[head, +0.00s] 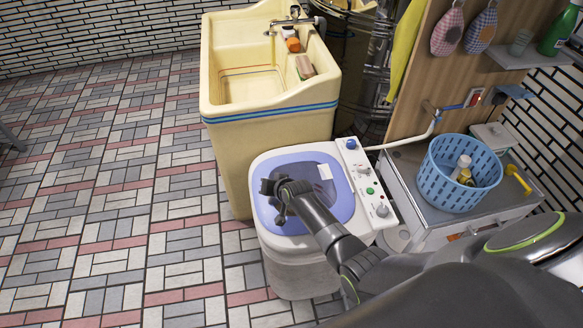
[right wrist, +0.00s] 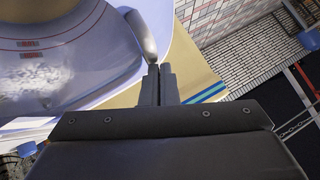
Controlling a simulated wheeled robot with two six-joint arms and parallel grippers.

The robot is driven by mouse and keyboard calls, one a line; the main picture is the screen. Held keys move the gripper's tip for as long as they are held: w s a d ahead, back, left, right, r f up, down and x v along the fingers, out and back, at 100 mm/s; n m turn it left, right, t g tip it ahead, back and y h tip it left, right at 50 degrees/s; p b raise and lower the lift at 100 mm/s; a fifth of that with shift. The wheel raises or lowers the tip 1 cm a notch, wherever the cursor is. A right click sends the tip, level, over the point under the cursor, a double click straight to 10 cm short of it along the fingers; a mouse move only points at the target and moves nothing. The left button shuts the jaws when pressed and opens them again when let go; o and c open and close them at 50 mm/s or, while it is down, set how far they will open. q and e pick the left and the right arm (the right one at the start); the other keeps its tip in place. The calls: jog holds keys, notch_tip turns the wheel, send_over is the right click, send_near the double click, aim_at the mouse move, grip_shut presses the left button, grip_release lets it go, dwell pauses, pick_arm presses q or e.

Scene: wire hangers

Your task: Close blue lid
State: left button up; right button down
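The blue lid (head: 290,159) is a lavender-blue frame with a see-through middle, on top of the white washing machine (head: 290,260). It seems to lie low over the opening; I cannot tell if it is fully down. In the right wrist view the lid (right wrist: 75,50) fills the upper left, with a grey rounded grip (right wrist: 140,36) at its edge. My right gripper (head: 272,188) is over the lid's left side in the head view. In the right wrist view its fingers (right wrist: 159,72) are together beside the grip, with nothing visible between them. My left gripper is out of view.
A cream sink (head: 270,124) stands behind the machine. The machine's control panel (head: 366,180) is on the lid's right. A blue basket (head: 452,190) sits on a cabinet (head: 408,180) farther right. The tiled floor (head: 110,200) to the left is clear.

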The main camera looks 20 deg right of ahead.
jog(key=s+r+p, duration=0.3)
jog(key=s+r, duration=0.4)
jog(key=r, duration=0.4)
jog(key=shift+d, duration=0.45)
